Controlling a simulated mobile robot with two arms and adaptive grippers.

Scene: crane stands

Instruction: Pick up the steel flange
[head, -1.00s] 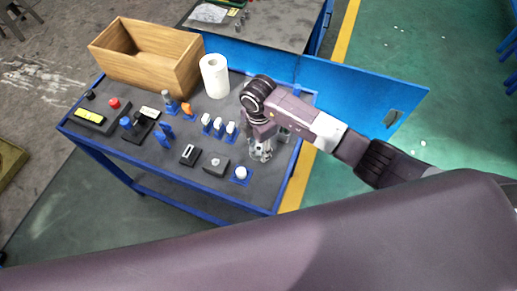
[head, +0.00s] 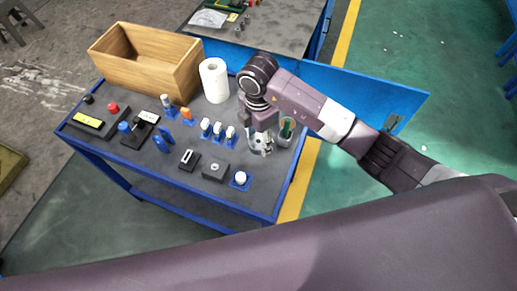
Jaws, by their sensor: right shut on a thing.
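My right gripper (head: 261,141) points down over the right part of the blue-framed work table, below its dark wrist. Its fingers are shut on a silvery round piece, the steel flange (head: 260,151), which is small and partly hidden by the fingers. I cannot tell whether the flange touches the table top. My left gripper is out of view.
A clear cup with a green item (head: 286,129) stands just right of the gripper. White-topped blue pieces (head: 218,131), a dark block (head: 215,170) and a white knob (head: 241,178) are close by. A paper roll (head: 214,80) and wooden box (head: 146,65) stand behind.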

